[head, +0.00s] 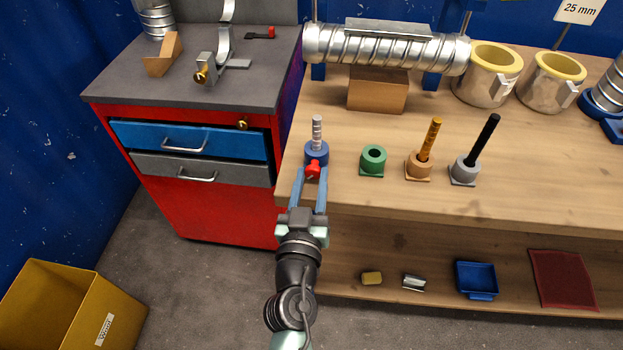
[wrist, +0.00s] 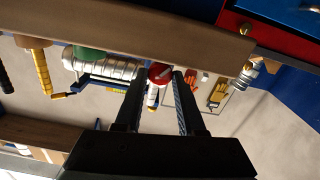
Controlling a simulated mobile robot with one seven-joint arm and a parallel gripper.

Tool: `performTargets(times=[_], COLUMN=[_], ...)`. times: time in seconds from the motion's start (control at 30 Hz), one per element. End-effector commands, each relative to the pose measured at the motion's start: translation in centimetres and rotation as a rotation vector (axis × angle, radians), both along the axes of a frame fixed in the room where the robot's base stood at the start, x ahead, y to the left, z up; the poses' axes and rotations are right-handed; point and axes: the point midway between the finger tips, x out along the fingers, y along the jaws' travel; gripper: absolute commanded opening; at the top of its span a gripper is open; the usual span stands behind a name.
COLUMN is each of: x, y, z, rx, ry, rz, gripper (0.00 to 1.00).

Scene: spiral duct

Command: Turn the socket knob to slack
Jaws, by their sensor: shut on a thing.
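A blue socket (head: 316,152) stands near the front left edge of the wooden workbench, with a grey ribbed rod upright in it. A red knob (head: 313,169) sits on the front of this socket. My gripper (head: 312,178) reaches in from the front with its two blue fingers on either side of the knob, shut on it. In the wrist view, the red knob (wrist: 158,74) shows between the fingertips. Which setting the knob points to cannot be read.
Right of it stand a green empty socket (head: 373,160), an orange socket (head: 420,165) with a rod and a grey socket (head: 465,170) with a black rod. A spiral duct (head: 390,47) lies behind. A red drawer cabinet (head: 222,215) stands left.

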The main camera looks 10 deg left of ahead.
Motion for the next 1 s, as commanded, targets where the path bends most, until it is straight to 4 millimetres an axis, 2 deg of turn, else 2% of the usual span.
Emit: performTargets(times=[0.5,1.0], x=[-0.01,-0.02], y=[0.06,0.11], z=[-0.07,-0.08], rx=[-0.344,-0.452], ry=[0.001,0.001], rz=[-0.001,0.0], gripper=[0.0,0.0])
